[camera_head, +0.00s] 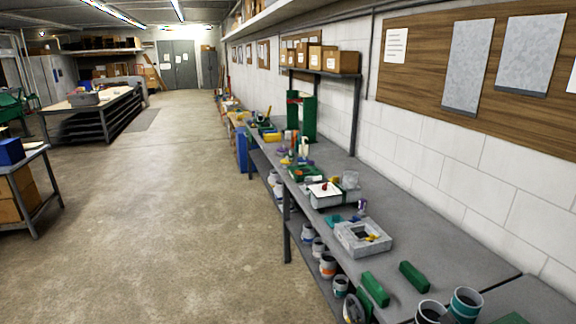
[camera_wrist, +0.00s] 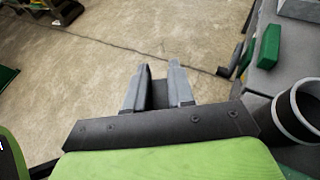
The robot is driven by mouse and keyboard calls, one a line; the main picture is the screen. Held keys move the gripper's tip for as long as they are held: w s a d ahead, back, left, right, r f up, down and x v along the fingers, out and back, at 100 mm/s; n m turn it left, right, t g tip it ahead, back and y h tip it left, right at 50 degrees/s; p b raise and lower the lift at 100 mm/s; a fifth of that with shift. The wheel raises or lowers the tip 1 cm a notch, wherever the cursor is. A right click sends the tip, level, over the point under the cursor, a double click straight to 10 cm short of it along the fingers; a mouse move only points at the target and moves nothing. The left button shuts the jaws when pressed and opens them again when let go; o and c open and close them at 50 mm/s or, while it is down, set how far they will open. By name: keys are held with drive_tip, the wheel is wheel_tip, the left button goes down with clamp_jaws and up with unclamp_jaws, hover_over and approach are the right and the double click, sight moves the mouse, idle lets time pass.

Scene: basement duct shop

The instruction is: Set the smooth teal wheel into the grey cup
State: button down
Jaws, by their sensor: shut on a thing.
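My gripper (camera_wrist: 159,84) is in the wrist view, over the bare floor just off the bench edge. Its two grey fingers are shut on a small dark thing (camera_wrist: 160,95) between them; I cannot tell its shape or true colour. A pale cup with a dark band (camera_wrist: 299,112) stands to the right of my gripper, apart from it. In the head view, a cup with a dark grey band (camera_head: 430,313) and a cup with a teal band (camera_head: 467,303) stand at the near end of the bench. Small teal pieces (camera_head: 333,219) lie farther along; their shape is too small to tell.
Green blocks (camera_head: 375,289) lie on the bench (camera_head: 445,262), before the cups. Beyond them are a grey square block with a hollow (camera_head: 362,240) and a white tray (camera_head: 325,195). Several banded cups stand on the lower shelf (camera_head: 328,267). The floor (camera_head: 180,220) at left is clear.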

drive_tip(key=shift+n+g+y, duration=0.5)
drive_tip(key=shift+n, duration=0.2)
drive_tip(key=a+f, duration=0.1)
drive_tip(key=s+a+f+b, duration=0.1)
drive_tip(key=a, duration=0.1)
drive_tip(key=a+f+b, duration=0.1)
drive_tip(key=shift+s+a+f, duration=0.25)
drive_tip(key=shift+s+a, duration=0.05)
drive_tip(key=shift+r, duration=0.1)
